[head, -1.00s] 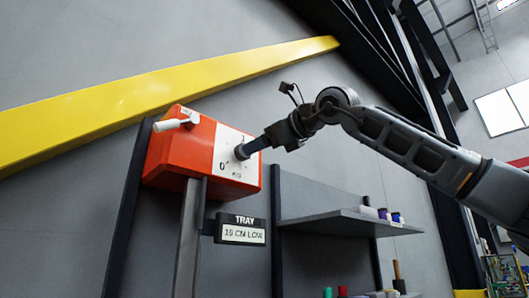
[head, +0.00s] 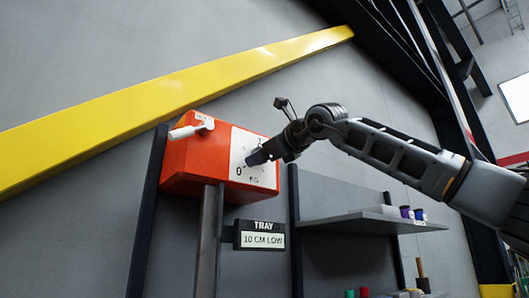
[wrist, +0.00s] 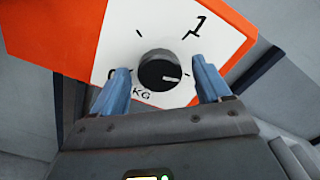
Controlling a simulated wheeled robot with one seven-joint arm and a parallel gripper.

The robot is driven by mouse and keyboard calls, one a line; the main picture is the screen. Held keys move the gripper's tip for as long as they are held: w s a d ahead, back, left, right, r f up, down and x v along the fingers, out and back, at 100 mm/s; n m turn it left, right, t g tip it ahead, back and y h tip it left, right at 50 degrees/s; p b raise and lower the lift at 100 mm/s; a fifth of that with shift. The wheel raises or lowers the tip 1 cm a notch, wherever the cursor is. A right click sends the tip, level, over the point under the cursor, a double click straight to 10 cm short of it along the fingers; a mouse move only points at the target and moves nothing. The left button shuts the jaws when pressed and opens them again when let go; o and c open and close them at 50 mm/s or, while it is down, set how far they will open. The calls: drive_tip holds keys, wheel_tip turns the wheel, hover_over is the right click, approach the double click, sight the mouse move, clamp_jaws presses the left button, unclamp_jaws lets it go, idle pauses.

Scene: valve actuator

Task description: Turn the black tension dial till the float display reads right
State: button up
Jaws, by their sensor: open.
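The black dial (wrist: 158,71) is a round knob on the white scale face (head: 263,178) of an orange box (head: 190,165). The scale runs from 0 to 1 and is marked KG. A white mark on the knob points right and slightly down in the wrist view. My gripper (wrist: 158,78) is open, one blue finger on each side of the knob, with visible gaps in this view. In the head view my gripper (head: 256,158) reaches the face and hides the knob. The display (head: 262,241) under the sign TRAY reads 10 CM LOW.
A white lever (head: 186,132) sticks out from the box's upper left. A grey post (head: 208,245) carries the box. A shelf (head: 350,222) with small spools stands at the right, below my arm. A yellow beam (head: 150,108) crosses the wall above.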

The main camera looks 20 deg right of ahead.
drive_tip(key=shift+c, duration=0.2)
drive_tip(key=c, duration=1)
drive_tip(key=shift+f+b, duration=0.1)
drive_tip(key=shift+b, duration=0.25)
